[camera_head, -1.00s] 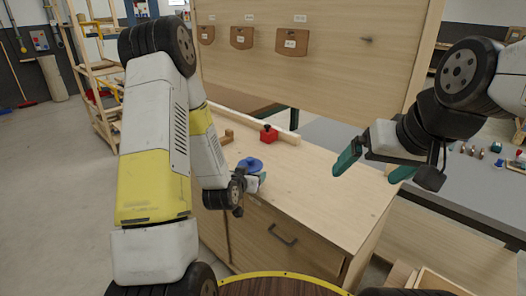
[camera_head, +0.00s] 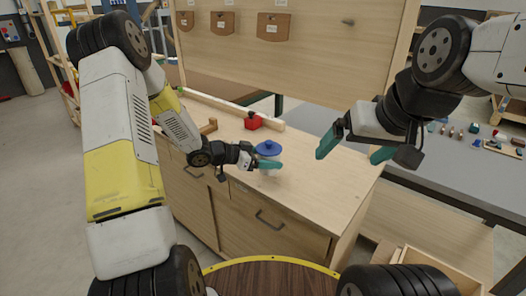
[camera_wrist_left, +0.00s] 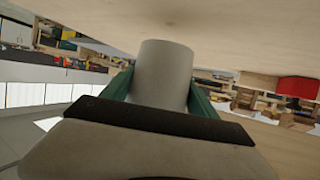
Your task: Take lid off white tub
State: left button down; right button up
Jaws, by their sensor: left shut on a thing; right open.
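The white tub (camera_head: 268,173) is over the wooden cabinet top, mostly hidden behind my left gripper's finger in the head view. Its blue lid (camera_head: 268,148), with a knob on top, sits on it. My left gripper (camera_head: 264,164) is shut on the tub's side, below the lid. The left wrist view is upside down and shows the pale tub (camera_wrist_left: 163,75) between the green fingers. I cannot tell whether the tub's base touches the top. My right gripper (camera_head: 347,152) is open and empty, above and to the right of the tub, apart from the lid.
The wooden cabinet top (camera_head: 315,185) is clear right of the tub. A red block-like object (camera_head: 253,121) stands behind, by a wooden rail. A small wooden piece (camera_head: 209,126) lies at the left. An upright panel with labelled pockets (camera_head: 274,27) rises behind. A grey table (camera_head: 450,165) is at right.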

pick_arm(q)
jog(key=shift+d+r+m+g, duration=0.1)
jog(key=shift+d+m+g, duration=0.3)
jog(key=shift+d, duration=0.05)
pick_arm(e)
jog(key=shift+o, duration=0.4)
jog(key=w+a+r+n+g, duration=0.2)
jog(key=w+r+n, duration=0.25)
jog(key=w, duration=0.45)
jog(key=n+g+h, duration=0.2)
jog(key=n+g, duration=0.2)
jog(key=n, duration=0.8)
send_over(272, 141)
notch_tip(272, 141, down, 8)
jog(key=f, duration=0.1)
jog(key=shift+m, duration=0.25)
notch_tip(272, 141, down, 11)
jog(key=shift+s+r, duration=0.1)
